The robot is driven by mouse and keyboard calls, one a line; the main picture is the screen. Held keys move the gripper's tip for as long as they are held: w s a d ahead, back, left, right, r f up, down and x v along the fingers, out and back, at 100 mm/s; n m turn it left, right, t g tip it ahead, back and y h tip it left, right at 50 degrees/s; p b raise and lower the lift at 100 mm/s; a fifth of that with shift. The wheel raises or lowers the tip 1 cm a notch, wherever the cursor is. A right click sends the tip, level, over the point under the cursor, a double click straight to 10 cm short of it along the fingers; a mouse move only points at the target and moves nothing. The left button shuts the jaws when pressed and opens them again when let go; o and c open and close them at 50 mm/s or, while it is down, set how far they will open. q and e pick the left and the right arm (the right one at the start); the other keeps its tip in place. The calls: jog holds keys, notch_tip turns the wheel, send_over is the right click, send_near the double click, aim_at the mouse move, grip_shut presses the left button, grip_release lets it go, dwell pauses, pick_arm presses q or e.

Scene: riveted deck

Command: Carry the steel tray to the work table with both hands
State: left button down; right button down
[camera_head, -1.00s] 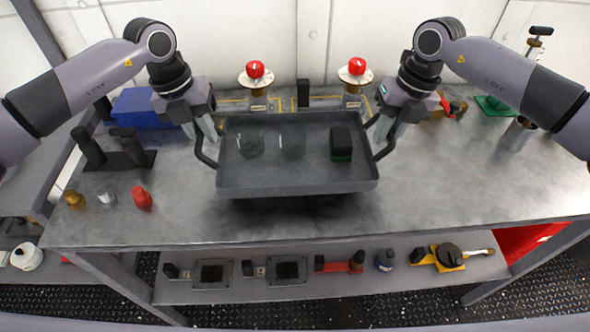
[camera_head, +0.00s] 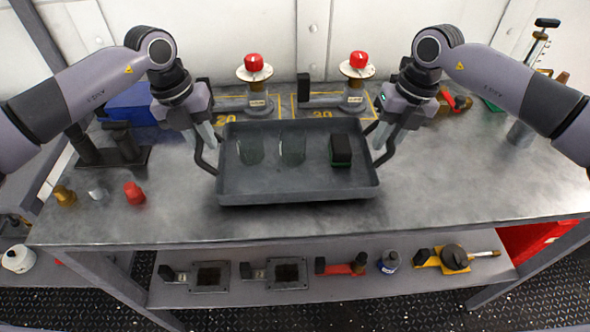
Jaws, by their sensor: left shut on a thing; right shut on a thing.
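The steel tray (camera_head: 300,190) is a dark grey rectangle with raised walls and a loop handle at each end. It is level, over the middle of the work table (camera_head: 440,190); I cannot tell whether it touches the top. Two clear glasses (camera_head: 250,150) and (camera_head: 292,148) and a black and green block (camera_head: 341,151) stand in it. My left gripper (camera_head: 207,143) is shut on the left handle (camera_head: 203,160). My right gripper (camera_head: 385,138) is shut on the right handle (camera_head: 388,155). The fingertips are partly hidden against the handles.
Two red-knobbed fittings (camera_head: 254,63) and (camera_head: 358,60) stand behind the tray. A blue box (camera_head: 130,103) and a black stand (camera_head: 110,150) are at the left, with small caps, one red (camera_head: 134,193), in front. The table's right front is clear. A lower shelf (camera_head: 330,287) holds several parts.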

pick_arm(q)
jog(key=shift+f+b, duration=0.6)
jog(key=shift+f, duration=0.1)
pick_arm(e)
jog(key=shift+f, duration=0.7)
pick_arm(q)
jog(key=c, duration=1)
grip_release()
jog(key=shift+r, duration=0.1)
jog(key=shift+c, duration=0.2)
pick_arm(e)
jog(key=c, duration=1)
grip_release()
jog(key=shift+r, duration=0.1)
jog(key=shift+c, duration=0.2)
pick_arm(q)
jog(key=shift+r, duration=0.1)
pick_arm(e)
jog(key=shift+r, duration=0.25)
pick_arm(q)
notch_tip(320, 180, up, 12)
jog(key=a, duration=0.2)
jog(key=shift+a+f, duration=0.15)
jog(key=shift+f, duration=0.05)
pick_arm(e)
notch_tip(320, 180, up, 11)
jog(key=d, duration=0.2)
jog(key=shift+r, duration=0.2)
